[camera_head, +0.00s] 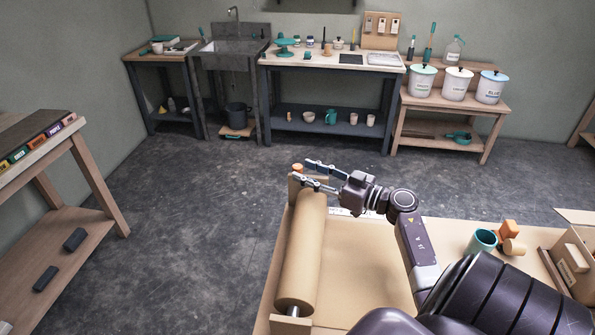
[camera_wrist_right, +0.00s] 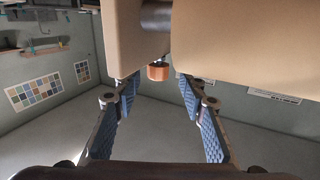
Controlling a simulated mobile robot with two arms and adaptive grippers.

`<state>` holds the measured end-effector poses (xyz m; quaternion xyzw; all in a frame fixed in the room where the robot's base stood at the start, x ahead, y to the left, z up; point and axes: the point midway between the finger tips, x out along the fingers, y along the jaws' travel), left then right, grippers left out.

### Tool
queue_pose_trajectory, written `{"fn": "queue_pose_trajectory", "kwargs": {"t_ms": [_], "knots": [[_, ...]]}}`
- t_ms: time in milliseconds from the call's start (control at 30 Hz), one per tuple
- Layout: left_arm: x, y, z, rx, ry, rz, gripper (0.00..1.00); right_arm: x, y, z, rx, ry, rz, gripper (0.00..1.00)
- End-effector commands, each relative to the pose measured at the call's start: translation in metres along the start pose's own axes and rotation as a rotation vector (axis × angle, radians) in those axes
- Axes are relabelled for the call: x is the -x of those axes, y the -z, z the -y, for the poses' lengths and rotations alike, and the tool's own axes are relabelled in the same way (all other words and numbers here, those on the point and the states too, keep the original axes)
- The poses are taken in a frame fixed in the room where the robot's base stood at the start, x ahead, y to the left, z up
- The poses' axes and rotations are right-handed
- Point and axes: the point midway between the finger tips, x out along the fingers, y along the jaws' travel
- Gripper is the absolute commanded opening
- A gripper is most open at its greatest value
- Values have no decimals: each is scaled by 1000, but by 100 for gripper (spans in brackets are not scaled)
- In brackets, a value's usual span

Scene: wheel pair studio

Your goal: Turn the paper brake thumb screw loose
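A large roll of brown paper (camera_head: 302,255) lies in a wooden holder on the left part of the workbench. The small orange-brown thumb screw (camera_head: 297,168) is at the far end of the holder. It also shows in the right wrist view (camera_wrist_right: 158,72), near a dark round shaft end. My right gripper (camera_head: 306,173) is open at that far end, with its fingers pointing left toward the screw. In the right wrist view, the screw appears in the gap between the fingertips (camera_wrist_right: 158,86), slightly beyond them. No contact shows. My left gripper is not in view.
The workbench (camera_head: 365,265) has bare room right of the roll. A shelf table (camera_head: 62,225) is at the far left.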

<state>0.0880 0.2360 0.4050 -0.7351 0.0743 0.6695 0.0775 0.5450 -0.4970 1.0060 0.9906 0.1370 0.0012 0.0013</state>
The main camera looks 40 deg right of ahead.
Motion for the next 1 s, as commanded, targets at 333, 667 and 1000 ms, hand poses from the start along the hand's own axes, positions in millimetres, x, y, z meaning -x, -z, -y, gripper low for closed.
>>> {"fn": "queue_pose_trajectory", "kwargs": {"t_ms": [333, 667, 1000], "knots": [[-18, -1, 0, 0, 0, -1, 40, -35, -1, 0, 0, 0, 0, 39], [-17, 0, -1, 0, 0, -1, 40, -36, 0, 0, -1, 0, 1, 29], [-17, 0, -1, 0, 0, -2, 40, -35, 0, 0, 0, 0, 1, 0]]}}
